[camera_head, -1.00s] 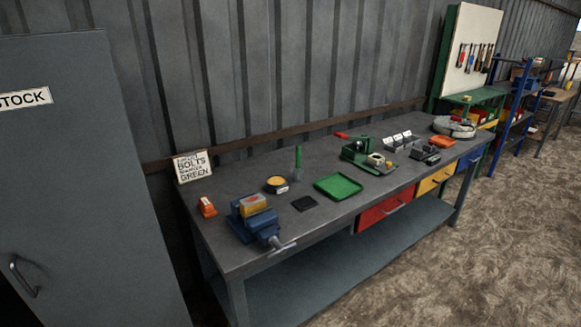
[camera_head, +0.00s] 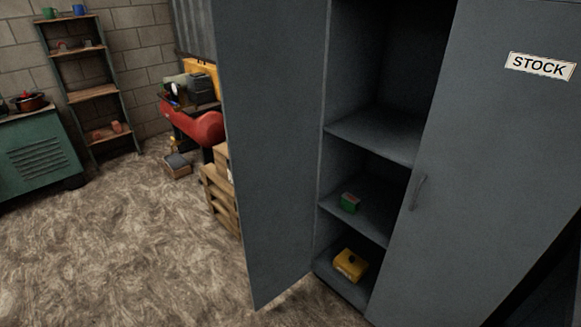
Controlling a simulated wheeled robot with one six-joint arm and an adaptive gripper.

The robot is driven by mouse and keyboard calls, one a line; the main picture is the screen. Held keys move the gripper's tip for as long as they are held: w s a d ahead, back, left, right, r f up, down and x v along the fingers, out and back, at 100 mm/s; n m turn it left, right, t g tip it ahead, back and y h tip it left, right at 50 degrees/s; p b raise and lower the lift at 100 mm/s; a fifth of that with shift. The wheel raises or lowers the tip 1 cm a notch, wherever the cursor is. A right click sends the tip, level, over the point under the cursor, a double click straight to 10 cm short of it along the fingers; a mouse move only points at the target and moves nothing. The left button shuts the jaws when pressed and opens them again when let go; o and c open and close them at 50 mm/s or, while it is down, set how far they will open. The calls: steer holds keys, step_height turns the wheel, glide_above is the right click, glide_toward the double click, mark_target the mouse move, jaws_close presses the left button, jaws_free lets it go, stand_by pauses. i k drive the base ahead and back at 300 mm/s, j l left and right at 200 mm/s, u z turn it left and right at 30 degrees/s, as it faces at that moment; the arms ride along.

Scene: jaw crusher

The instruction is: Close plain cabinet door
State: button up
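A tall grey metal cabinet fills the right half of the view. Its left door, the plain door (camera_head: 268,150) with no label, stands swung open toward me. Its right door (camera_head: 465,180) is shut and carries a white "STOCK" label (camera_head: 541,67) and a dark bar handle (camera_head: 418,192). Between the doors the shelves (camera_head: 375,136) show. No handle shows on the plain door's visible face. My gripper is not in view.
Open floor (camera_head: 130,240) lies left of the plain door. Behind the door stand wooden crates (camera_head: 219,190), a red rounded tank (camera_head: 195,124) and a small box (camera_head: 177,166). A shelf rack (camera_head: 92,93) and a green cabinet (camera_head: 40,150) stand at the far left.

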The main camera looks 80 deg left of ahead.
mark_target(270, 56)
steer(key=k+j+u, duration=0.35)
steer(key=j, duration=0.7)
steer(key=j+u, duration=0.4)
steer(key=j, duration=0.6)
steer(key=j+u, duration=0.35)
steer(key=j, duration=0.75)
